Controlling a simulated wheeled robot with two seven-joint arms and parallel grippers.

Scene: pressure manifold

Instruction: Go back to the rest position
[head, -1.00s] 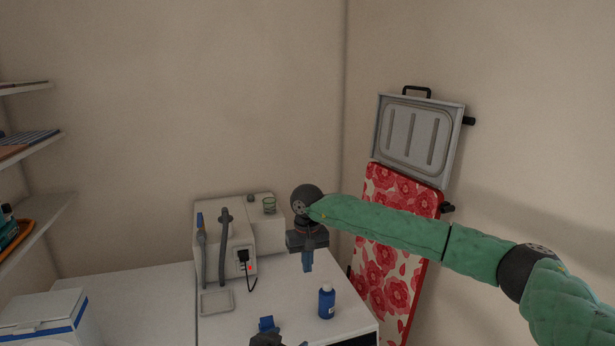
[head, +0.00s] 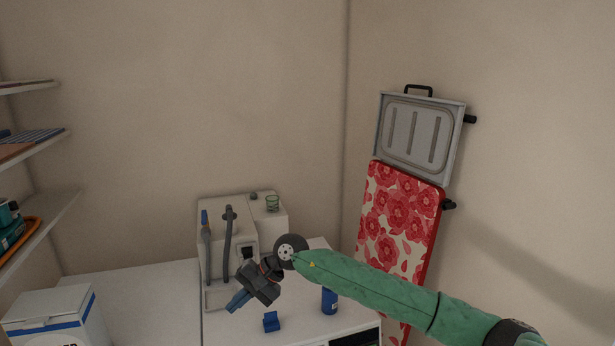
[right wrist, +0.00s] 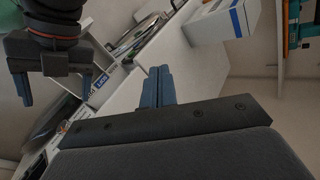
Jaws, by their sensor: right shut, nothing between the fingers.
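My right gripper (head: 238,302) is in front of the white machine in the head view, above the white worktop (head: 140,300). It points down and to the left. In the right wrist view its two blue fingers (right wrist: 158,84) are together with nothing between them. My left gripper (right wrist: 55,92) shows at the upper left of the right wrist view, its fingers apart and nothing seen between them. It does not show in the head view.
A white machine (head: 222,222) with hoses stands behind my right gripper. A blue bottle (head: 329,300), partly behind my right arm, and a small blue block (head: 271,321) are on the worktop. A white box (head: 50,318) is at left, a flowered red board (head: 400,215) at right.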

